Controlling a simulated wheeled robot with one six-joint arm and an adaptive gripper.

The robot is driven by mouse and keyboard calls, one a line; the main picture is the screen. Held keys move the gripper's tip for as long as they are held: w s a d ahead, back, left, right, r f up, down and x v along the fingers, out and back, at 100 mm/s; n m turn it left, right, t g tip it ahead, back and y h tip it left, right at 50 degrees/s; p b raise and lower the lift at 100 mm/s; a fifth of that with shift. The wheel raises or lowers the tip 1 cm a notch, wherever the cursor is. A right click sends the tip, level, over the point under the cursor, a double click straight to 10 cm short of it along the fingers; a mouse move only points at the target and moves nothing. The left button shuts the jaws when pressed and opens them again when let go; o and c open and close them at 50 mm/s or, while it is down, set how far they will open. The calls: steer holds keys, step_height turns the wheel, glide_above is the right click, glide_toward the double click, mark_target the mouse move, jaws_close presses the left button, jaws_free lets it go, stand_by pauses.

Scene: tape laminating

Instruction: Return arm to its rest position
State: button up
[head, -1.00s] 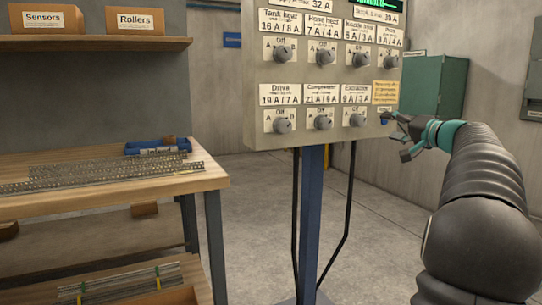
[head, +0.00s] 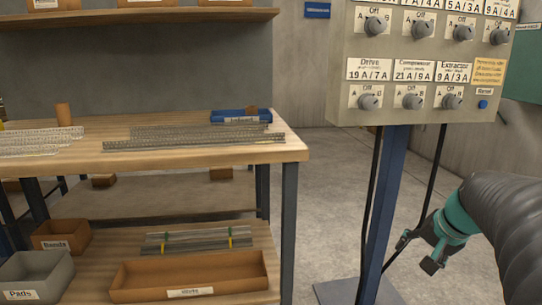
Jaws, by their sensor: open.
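My gripper (head: 418,253) is at the lower right of the head view, below the control panel and to the right of its blue post. Its dark fingers are spread open with nothing between them. A teal band marks my wrist, and my dark ribbed arm comes in from the right edge. The control panel (head: 345,100) stands at the upper right with rows of grey knobs and printed labels. A blue Reset button (head: 483,104) shows at its lower right, apart from my gripper.
A wooden workbench (head: 90,155) on the left holds metal strips and a blue bin (head: 240,116). Below are an orange tray (head: 190,275) and a grey Pads bin (head: 35,272). The panel's blue post (head: 385,200) and black cables stand close to my gripper. Floor between bench and post is clear.

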steer(key=s+a+n, duration=0.4)
steer(key=s+a, duration=0.3)
steer(key=a, duration=0.3)
steer(key=s+a+f+n+p, duration=0.1)
steer(key=s+a+n, duration=0.4)
steer(key=a, duration=0.5)
steer(key=s, duration=0.2)
steer(key=shift+s+f+h+p, duration=0.15)
steer(key=shift+s+h+p, duration=0.15)
